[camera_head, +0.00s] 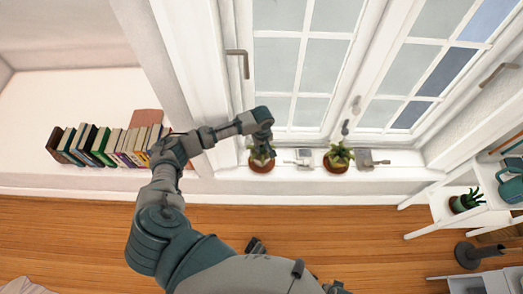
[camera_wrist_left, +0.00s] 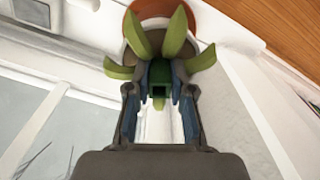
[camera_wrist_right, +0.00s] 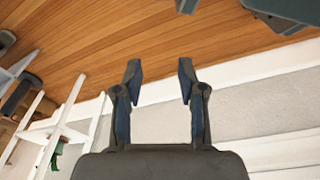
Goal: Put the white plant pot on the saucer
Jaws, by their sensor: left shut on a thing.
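My left gripper (camera_head: 262,146) is over the windowsill, shut on a potted plant. In the left wrist view the left gripper (camera_wrist_left: 160,92) has green leaves (camera_wrist_left: 176,35) at its fingers. The plant's pale pot (camera_wrist_left: 127,55) is mostly hidden by leaves and fingers. A terracotta saucer (camera_wrist_left: 158,8) shows beyond the pot, and the saucer (camera_head: 262,166) shows below the gripper in the head view. I cannot tell whether pot and saucer touch. My right gripper (camera_wrist_right: 160,80) is open and empty, with wooden floor and a pale wall behind it.
Another plant (camera_head: 339,155) in a terracotta-coloured base stands to the right on the sill (camera_head: 400,172). Small whitish items (camera_head: 304,157) lie between the plants. Window handles (camera_head: 240,62) stick out above. Books (camera_head: 112,143) line the left ledge; a white shelf (camera_head: 440,207) stands right.

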